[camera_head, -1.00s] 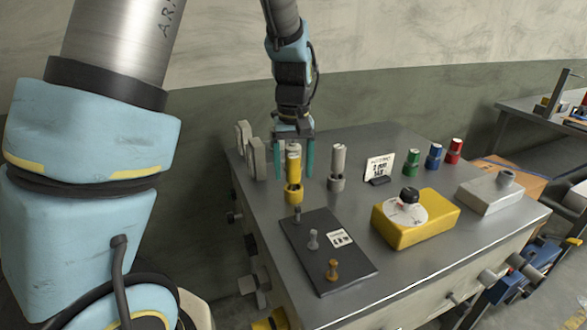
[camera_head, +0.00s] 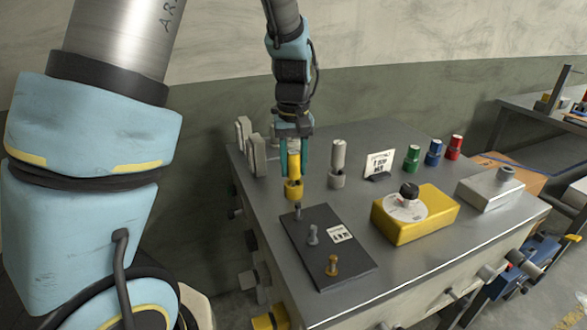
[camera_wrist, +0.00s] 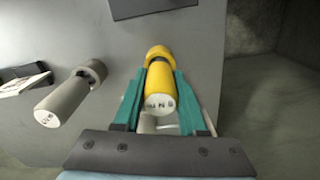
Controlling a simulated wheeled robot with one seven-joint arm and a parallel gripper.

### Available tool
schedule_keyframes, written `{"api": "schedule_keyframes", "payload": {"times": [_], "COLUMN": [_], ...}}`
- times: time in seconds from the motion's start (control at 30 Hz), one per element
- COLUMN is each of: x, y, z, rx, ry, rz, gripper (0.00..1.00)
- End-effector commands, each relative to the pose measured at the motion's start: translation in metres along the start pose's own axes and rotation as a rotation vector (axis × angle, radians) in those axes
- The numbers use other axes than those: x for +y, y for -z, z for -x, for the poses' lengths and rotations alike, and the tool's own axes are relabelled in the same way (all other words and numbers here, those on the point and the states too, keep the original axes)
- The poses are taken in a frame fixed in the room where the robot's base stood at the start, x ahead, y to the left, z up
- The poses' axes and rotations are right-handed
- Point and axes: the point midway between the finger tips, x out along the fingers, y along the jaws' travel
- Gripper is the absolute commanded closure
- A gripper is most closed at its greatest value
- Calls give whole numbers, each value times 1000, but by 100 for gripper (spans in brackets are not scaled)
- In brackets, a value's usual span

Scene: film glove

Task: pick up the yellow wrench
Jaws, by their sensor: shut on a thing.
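The yellow wrench (camera_head: 294,186) stands upright on the grey workbench in the head view, with a thick yellow base and a pale end on top. My gripper (camera_head: 294,160) points down over it, with its teal fingers on either side of the upper shaft. In the wrist view the yellow wrench (camera_wrist: 160,88) lies between the two teal fingers of my gripper (camera_wrist: 162,100), its white lettered end facing the camera. The fingers are shut on it. Its base still appears to be at the bench top.
A grey tool (camera_head: 337,165) of similar shape stands just right of my gripper. A dark plate (camera_head: 322,265) with several small bolts lies in front. A yellow box (camera_head: 420,222), a small sign (camera_head: 379,164) and coloured cylinders (camera_head: 433,156) stand to the right. Grey upright pieces (camera_head: 257,155) stand left.

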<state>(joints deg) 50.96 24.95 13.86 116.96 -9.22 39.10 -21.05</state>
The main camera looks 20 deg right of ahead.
Motion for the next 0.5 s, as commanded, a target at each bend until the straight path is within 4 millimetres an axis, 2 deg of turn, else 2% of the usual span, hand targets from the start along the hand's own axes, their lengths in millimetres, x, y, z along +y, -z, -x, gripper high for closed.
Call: {"api": "schedule_keyframes", "payload": {"times": [0.37, 0.5], "x": [0, 1], "y": [0, 1], "z": [1, 11], "rx": [1, 3], "ry": [-1, -3], "rz": [0, -1], "gripper": [100, 100]}}
